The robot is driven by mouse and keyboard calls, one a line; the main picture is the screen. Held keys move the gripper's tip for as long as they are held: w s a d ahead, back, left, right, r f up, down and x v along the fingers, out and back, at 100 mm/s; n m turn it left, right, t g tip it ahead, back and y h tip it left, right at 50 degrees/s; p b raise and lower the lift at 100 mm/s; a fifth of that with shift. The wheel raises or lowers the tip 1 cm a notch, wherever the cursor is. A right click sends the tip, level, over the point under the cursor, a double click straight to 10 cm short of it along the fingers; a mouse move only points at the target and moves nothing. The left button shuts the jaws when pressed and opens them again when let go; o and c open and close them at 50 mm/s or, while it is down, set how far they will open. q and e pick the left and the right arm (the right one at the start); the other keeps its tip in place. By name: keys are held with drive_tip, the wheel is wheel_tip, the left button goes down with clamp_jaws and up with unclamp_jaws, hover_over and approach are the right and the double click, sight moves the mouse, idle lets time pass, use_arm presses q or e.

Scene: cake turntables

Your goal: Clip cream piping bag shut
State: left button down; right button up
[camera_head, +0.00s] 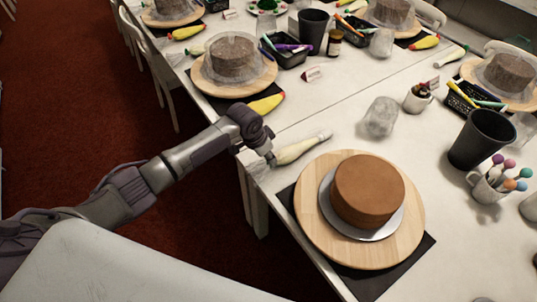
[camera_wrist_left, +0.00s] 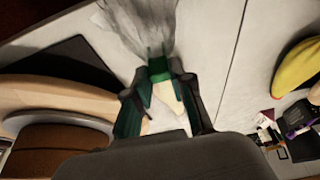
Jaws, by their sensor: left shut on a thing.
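The cream piping bag (camera_head: 299,149) lies on the white table, its pale filled part pointing right and its clear tail toward the table's edge. In the left wrist view its cream part (camera_wrist_left: 168,97) shows between my fingers, and its crumpled clear tail (camera_wrist_left: 145,25) spreads beyond them. My left gripper (camera_head: 270,160) is at the bag's neck, shut on a green clip (camera_wrist_left: 159,70) that lies across the neck. I cannot tell whether the clip is fully closed around the bag. My right gripper is not in view.
A brown cake (camera_head: 368,188) on a wooden turntable (camera_head: 322,244) stands right of the bag. A yellow piping bag (camera_head: 266,104) and a covered cake (camera_head: 234,58) are behind. A clear crumpled item (camera_head: 380,117) and a black cup (camera_head: 482,139) stand to the right.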

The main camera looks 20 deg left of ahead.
use_arm(q)
drive_tip(key=shift+f, duration=0.55)
idle(0.4)
drive_tip(key=c, duration=0.9)
unclamp_jaws()
wheel_tip(320, 180, up, 6)
drive_tip(key=p, duration=0.6)
